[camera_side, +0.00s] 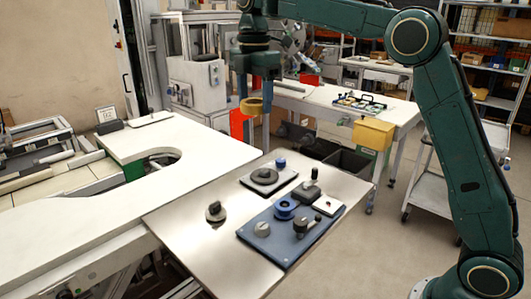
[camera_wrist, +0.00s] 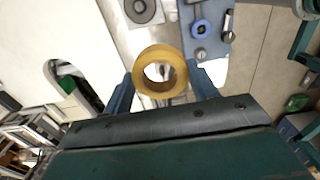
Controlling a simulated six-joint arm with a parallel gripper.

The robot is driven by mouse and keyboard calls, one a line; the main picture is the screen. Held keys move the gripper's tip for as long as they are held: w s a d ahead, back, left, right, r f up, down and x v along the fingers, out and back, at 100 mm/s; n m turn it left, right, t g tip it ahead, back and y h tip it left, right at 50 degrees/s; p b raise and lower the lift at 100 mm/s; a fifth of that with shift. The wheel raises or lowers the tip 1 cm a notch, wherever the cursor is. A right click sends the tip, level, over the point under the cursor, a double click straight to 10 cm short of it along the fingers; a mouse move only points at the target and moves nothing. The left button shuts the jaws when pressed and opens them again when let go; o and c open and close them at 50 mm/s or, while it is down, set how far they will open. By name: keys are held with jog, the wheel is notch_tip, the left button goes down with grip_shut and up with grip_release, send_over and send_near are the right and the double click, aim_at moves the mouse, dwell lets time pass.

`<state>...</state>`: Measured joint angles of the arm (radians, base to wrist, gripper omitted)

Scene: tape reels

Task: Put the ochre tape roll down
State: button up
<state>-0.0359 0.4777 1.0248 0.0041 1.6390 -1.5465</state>
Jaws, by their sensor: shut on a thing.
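The ochre tape roll (camera_side: 250,109) is held in the air between the fingers of my gripper (camera_side: 255,103) in the side view. In the wrist view the roll (camera_wrist: 139,72) shows as a ring with an open centre, and my gripper (camera_wrist: 160,72) has one blue finger on each side of it. The roll hangs above the worktop, clear of any surface in the side view.
Below is a steel plate (camera_side: 170,222) with a blue fixture board (camera_side: 265,244) holding a blue reel (camera_side: 285,208) and several knobs. A grey disc (camera_side: 265,177) sits on a white-edged plate behind. A dark knob (camera_side: 215,212) stands alone. The white table (camera_side: 80,225) at left is mostly bare.

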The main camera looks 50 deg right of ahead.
send_over(264, 170)
jog(key=shift+s+r, duration=0.1)
jog(key=shift+r, duration=0.1)
notch_tip(264, 170, down, 16)
jog(key=shift+r, duration=0.1)
dwell(0.9)
jog(key=shift+f, duration=2.1)
jog(key=shift+f, duration=0.6)
jog(key=o, duration=1)
jog(key=shift+c, duration=0.2)
